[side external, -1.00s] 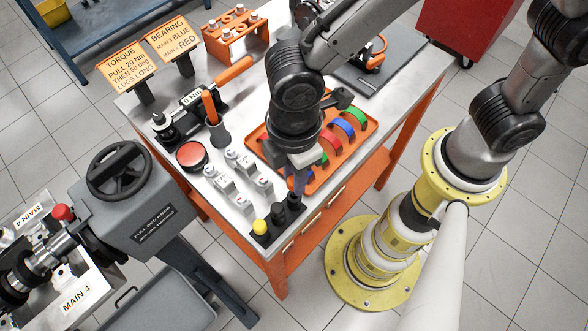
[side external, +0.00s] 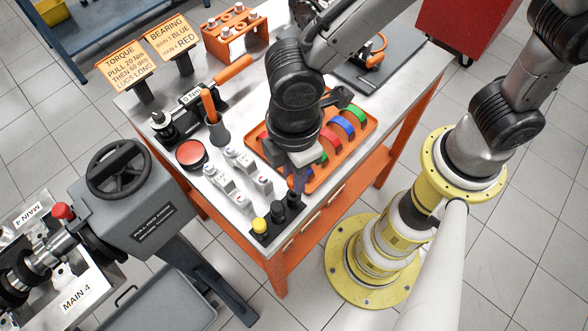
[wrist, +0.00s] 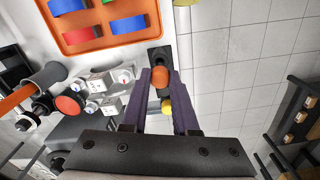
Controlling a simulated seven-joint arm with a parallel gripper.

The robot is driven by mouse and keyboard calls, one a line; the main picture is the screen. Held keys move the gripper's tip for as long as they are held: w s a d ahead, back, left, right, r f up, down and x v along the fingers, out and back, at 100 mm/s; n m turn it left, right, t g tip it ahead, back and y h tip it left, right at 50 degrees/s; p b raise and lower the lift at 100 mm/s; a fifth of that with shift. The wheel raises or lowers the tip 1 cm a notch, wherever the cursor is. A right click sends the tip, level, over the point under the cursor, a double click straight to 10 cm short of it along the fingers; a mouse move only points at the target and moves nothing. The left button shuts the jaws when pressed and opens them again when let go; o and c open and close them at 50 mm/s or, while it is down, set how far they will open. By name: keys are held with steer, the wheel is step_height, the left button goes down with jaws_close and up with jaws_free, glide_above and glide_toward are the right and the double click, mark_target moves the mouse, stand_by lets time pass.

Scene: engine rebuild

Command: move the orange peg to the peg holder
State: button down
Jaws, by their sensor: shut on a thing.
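My gripper (wrist: 161,85) has its two purple fingers shut on the orange peg (wrist: 161,76), whose rounded end shows between the fingertips in the wrist view. In the side view my gripper (side external: 299,180) points down over the table's front right edge, and the peg is hidden there. The dark peg holder (wrist: 156,54) shows just behind the peg in the wrist view. In the side view the holder (side external: 270,236) lies along the table edge with a yellow knob (side external: 260,226) at its near end. I cannot tell whether the peg touches the holder.
An orange tray (side external: 365,130) with coloured bearing shells lies close behind my gripper. An orange-handled tool (side external: 209,108) stands in a grey cup. Open floor lies past the table edge.

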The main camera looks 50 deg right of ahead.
mark_target(294, 194)
steer(key=shift+f, duration=2.05)
stand_by(1.0)
steer(key=c, duration=0.9)
jaws_free()
steer(key=shift+r, duration=0.6)
steer(key=shift+r, duration=0.35)
steer(key=shift+r, duration=0.55)
steer(key=o, duration=0.5)
steer(key=shift+o, duration=0.2)
